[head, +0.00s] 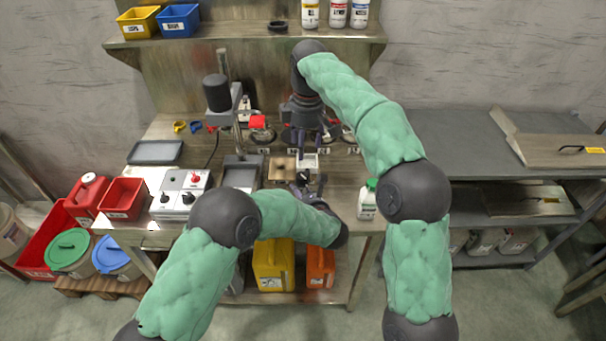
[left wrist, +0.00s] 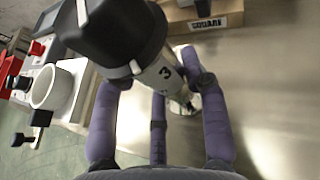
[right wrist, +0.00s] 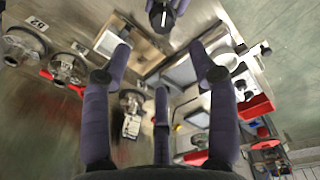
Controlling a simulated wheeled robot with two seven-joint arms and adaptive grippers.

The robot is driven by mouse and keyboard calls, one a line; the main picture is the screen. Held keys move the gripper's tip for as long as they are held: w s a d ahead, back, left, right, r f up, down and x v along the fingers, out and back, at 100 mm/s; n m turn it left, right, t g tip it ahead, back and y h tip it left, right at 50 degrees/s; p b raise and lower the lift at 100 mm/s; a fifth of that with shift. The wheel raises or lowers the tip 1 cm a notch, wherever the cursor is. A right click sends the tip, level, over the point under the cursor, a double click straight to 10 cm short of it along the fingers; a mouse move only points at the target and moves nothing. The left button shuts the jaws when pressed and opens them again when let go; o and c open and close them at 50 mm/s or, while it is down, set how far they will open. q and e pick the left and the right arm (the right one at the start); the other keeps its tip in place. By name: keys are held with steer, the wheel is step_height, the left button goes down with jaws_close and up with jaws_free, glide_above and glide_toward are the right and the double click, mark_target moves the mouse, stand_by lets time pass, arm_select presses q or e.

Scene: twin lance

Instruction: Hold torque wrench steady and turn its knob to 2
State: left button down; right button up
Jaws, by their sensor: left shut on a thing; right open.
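The torque wrench has a black knob (left wrist: 112,30) with a white mark on its rim and a grey body (left wrist: 155,75) with a printed 3. The white mark lies left of the 3; no other number is readable. My left gripper (left wrist: 160,88) is shut on the wrench body, its purple fingers around it below the knob. In the head view my left gripper (head: 314,188) is partly hidden by its own wrist, and the knob (head: 303,177) shows small. The knob (right wrist: 162,14) is at the top of the right wrist view. My right gripper (right wrist: 162,65) is open, empty and apart from it.
A wooden block (head: 282,163) stands beside the wrench, left of it. A grey control box (head: 180,190) and a lever stand (head: 241,172) are further left. A white bottle (head: 367,202) stands at the right of the bench.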

mark_target(303, 175)
steer(key=shift+n, duration=0.4)
step_height(303, 175, down, 12)
steer(key=shift+a, duration=0.15)
stand_by(0.4)
steer(key=c, duration=1.1)
